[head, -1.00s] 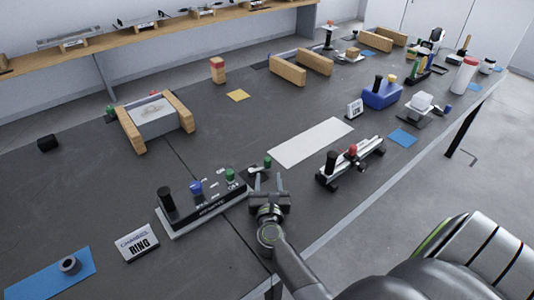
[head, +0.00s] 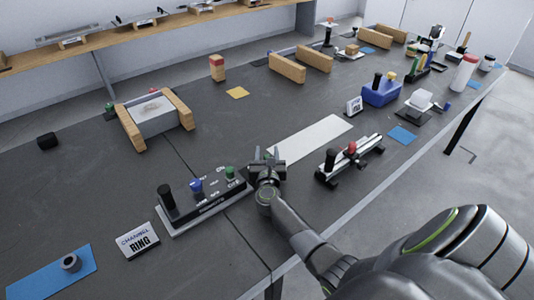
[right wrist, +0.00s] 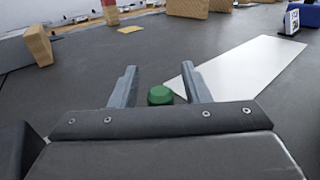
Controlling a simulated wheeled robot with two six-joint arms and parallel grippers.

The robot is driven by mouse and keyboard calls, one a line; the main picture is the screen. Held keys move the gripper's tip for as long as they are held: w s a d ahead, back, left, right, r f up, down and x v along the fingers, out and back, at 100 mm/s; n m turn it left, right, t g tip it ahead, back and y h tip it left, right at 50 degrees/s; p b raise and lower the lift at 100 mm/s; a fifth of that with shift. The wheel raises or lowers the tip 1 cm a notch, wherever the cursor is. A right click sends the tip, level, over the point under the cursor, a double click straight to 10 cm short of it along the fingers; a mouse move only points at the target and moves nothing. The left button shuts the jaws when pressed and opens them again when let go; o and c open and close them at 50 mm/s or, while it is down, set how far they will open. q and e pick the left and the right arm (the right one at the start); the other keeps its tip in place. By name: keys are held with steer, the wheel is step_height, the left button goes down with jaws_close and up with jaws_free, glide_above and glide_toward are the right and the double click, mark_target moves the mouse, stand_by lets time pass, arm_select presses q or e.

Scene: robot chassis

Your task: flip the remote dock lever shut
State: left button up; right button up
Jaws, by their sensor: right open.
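A dark control block (head: 205,200) on a pale base stands at the table's near side, with black, blue and green knobs on top. Its front lettering is too small to read surely. Just past its right end is a small green-topped piece (head: 268,156), probably the lever's knob. My right gripper (head: 264,158) is over that piece and hides most of it. In the right wrist view the gripper (right wrist: 160,72) is open, and the green knob (right wrist: 160,95) shows between its two fingers, with no visible grip. My left gripper is not in view.
A white strip (head: 315,138) lies just right of the gripper. A silver rail device (head: 348,160) with black and red knobs stands further right.

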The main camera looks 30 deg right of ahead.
jaws_close()
steer(key=shift+w+d+n+t+y, duration=0.1)
steer(key=shift+n+t+y, duration=0.2)
steer(key=shift+y, duration=0.1)
steer(key=shift+w+n+t+y+b, duration=0.4)
steer(key=shift+n+y, duration=0.2)
steer(key=shift+y, duration=0.3)
jaws_free()
steer(key=v, duration=1.7)
steer(key=shift+s, duration=0.2)
